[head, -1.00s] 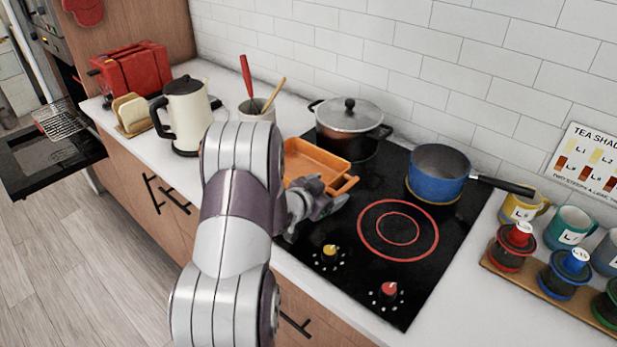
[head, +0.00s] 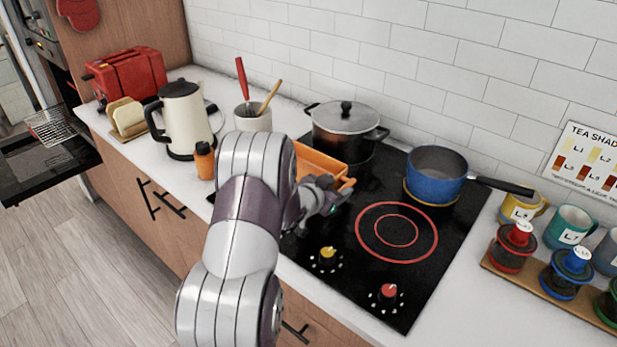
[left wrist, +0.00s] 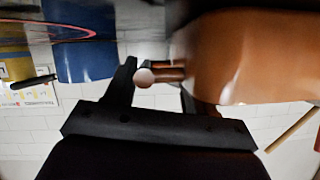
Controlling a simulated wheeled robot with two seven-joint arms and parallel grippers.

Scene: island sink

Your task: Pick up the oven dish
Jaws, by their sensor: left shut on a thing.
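The orange oven dish (head: 318,162) is at the left back of the black cooktop in the head view, partly hidden behind my left arm. My left gripper (head: 332,198) is at its near right end. In the left wrist view, the dish (left wrist: 245,55) fills the upper right, and its handle (left wrist: 168,72) lies between the fingers of my left gripper (left wrist: 158,80), which is shut on it. I cannot tell whether the dish is clear of the cooktop. My right gripper is not in view.
A lidded black pot (head: 345,130) stands close behind the dish. A blue saucepan (head: 437,177) is to the right on the cooktop (head: 408,285). A kettle (head: 185,115), a small orange bottle (head: 204,162) and a utensil crock (head: 252,118) stand left of the dish.

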